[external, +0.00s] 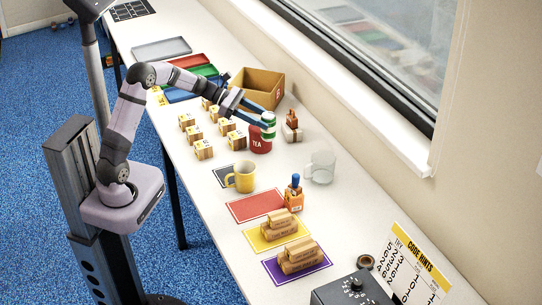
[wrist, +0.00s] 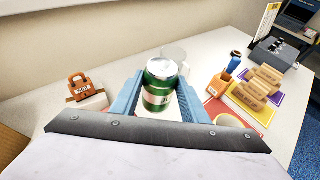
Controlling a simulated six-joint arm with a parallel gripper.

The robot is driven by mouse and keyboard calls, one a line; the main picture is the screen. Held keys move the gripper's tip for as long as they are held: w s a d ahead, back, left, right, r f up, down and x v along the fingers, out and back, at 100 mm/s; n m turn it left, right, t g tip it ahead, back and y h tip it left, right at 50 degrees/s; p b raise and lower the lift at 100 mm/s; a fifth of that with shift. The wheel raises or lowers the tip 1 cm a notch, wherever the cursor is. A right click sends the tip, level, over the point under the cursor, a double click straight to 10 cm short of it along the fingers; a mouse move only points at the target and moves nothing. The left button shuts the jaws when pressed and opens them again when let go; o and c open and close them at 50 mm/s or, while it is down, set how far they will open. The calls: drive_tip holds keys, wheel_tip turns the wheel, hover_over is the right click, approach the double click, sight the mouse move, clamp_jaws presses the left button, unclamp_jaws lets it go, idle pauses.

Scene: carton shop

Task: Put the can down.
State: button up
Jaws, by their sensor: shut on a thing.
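A green can with a pale band and a silver top (wrist: 159,84) stands roughly upright between the blue fingers of my gripper (wrist: 160,95). My gripper (external: 265,122) is shut on the can, which also shows in the external view (external: 269,117). There the can appears just above a red tin marked TEA (external: 261,143) on the white table (external: 205,185). I cannot tell whether the can's base touches the tin.
A clear mug (external: 321,168), a yellow mug (external: 244,178) and an orange holder (external: 294,194) stand nearer the front. A brown padlock-shaped object on a white block (external: 291,131) is to the right.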

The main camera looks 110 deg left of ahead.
drive_tip(key=w+d+r+n+y+b, duration=0.1)
drive_tip(key=w+d, duration=0.2)
drive_tip(key=w, duration=0.8)
drive_tip(key=w+d+n+y+b, duration=0.1)
drive_tip(key=w+d, duration=0.2)
drive_tip(key=w, duration=0.9)
drive_tip(key=w+d+n+g+y+b, duration=0.1)
drive_tip(key=w+d+n+g+y, duration=0.1)
drive_tip(key=d, duration=0.5)
drive_tip(key=w+d+f+n+g+y+b, duration=0.1)
drive_tip(key=w+d+n+g+y+b, duration=0.1)
drive_tip(key=w+d+n+y, duration=0.3)
drive_tip(key=shift+w+d+g, duration=0.4)
drive_tip(key=shift+w+d, duration=0.65)
drive_tip(key=shift+d, duration=0.2)
drive_tip(key=shift+y, duration=0.3)
drive_tip(key=shift+f+b, duration=0.45)
drive_tip(key=shift+f, duration=4.55)
drive_tip(key=shift+f, duration=0.15)
drive_tip(key=o, duration=1.1)
